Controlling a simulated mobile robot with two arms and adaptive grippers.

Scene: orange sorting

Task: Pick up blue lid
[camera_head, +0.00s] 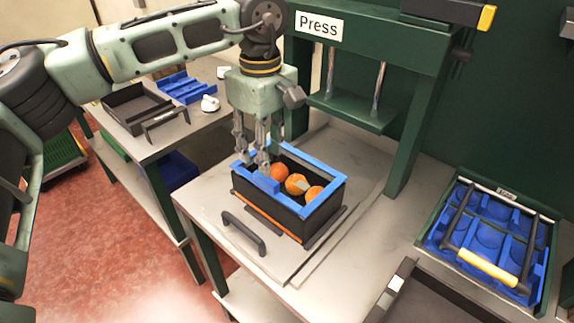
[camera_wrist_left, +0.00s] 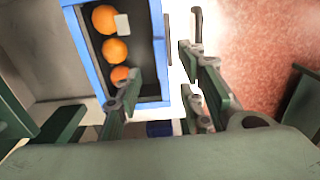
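A blue frame (camera_head: 325,205) rims a black box (camera_head: 275,213) holding several oranges (camera_head: 297,184) under the press. A blue piece with a yellow-gripped handle (camera_head: 487,266) lies at the right, its blue surface (camera_head: 486,237) moulded with rounded shapes. I cannot tell for sure which blue part is the lid. My left gripper (camera_head: 259,168) points down at the left end of the box, close to the blue frame. In the left wrist view its fingers (camera_wrist_left: 160,88) are apart, with the box's blue edge (camera_wrist_left: 157,45) between or just below them. Contact is not clear.
The green press (camera_head: 355,105) stands behind the box. A black handle (camera_head: 244,233) is on the table in front of it. A side table at the left holds a black tray (camera_head: 128,122), a blue part (camera_head: 187,92) and a white item (camera_head: 210,103).

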